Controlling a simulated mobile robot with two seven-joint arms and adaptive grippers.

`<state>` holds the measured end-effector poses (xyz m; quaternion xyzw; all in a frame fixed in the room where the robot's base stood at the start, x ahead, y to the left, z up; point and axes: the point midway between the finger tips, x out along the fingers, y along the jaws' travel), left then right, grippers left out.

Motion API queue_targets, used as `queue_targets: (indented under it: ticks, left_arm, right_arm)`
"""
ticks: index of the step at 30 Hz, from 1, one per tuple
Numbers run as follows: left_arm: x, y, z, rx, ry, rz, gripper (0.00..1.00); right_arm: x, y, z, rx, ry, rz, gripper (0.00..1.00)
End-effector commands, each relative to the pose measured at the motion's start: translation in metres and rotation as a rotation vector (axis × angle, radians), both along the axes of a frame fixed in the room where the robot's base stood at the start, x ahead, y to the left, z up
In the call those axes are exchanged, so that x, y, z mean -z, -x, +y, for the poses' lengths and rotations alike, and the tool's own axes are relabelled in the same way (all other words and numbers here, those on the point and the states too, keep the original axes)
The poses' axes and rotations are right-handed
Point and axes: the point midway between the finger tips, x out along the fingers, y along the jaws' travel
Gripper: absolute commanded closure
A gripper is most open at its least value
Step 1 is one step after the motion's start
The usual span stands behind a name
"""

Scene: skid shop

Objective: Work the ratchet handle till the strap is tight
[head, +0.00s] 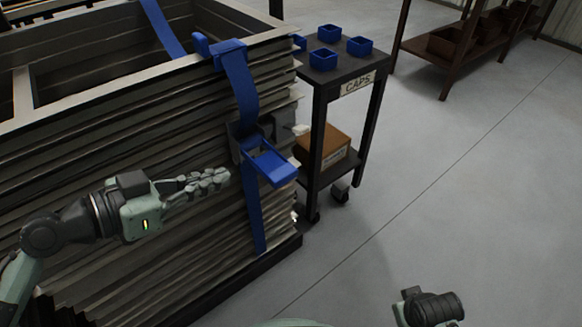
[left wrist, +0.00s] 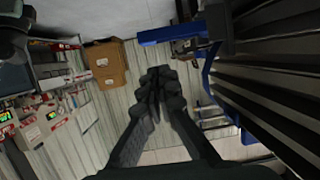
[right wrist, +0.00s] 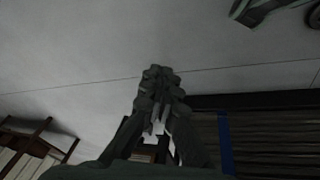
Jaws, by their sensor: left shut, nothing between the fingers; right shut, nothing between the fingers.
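The blue strap (head: 240,85) runs over the top edge of the stacked skid (head: 120,130) and down its side. The ratchet (head: 243,140) sits on the strap partway down, with its blue handle (head: 270,166) sticking outward from the stack. My left gripper (head: 222,178) is shut and empty, a little left of the ratchet, apart from the handle. In the left wrist view the left fingers (left wrist: 158,78) are closed together, with the blue handle (left wrist: 170,35) beyond them. My right gripper (right wrist: 158,75) is shut and empty in the right wrist view, with floor beyond it.
A dark cart (head: 318,85) labelled CAPS stands right of the stack, with several blue caps (head: 326,59) on top and a cardboard box (head: 322,146) on its lower shelf. A brown shelf (head: 440,55) stands at the back. The floor (head: 450,200) at right is clear.

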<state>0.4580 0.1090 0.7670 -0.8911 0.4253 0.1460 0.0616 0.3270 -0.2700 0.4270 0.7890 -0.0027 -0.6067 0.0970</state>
Motion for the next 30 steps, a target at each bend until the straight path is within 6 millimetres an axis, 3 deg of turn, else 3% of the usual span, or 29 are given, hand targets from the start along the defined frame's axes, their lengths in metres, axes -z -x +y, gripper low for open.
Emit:
queue_targets:
  ticks: [3, 6, 19, 30]
  left_arm:
    - [-0.023, 0.004, -0.008, 0.042, 0.035, -0.046, 1.00]
    - [-0.030, 0.006, -0.010, 0.055, 0.048, -0.058, 1.00]
    - [-0.030, 0.002, -0.016, 0.053, 0.051, -0.057, 1.00]
    - [-0.015, -0.038, -0.073, 0.055, 0.055, -0.056, 1.00]
  right_arm:
    - [0.001, -0.001, 0.000, 0.001, 0.000, -0.002, 1.00]
    - [0.001, -0.002, 0.000, 0.000, -0.001, -0.005, 1.00]
    - [-0.003, -0.004, 0.002, -0.002, -0.003, -0.011, 1.00]
    - [0.035, 0.005, 0.003, 0.000, -0.023, 0.018, 1.00]
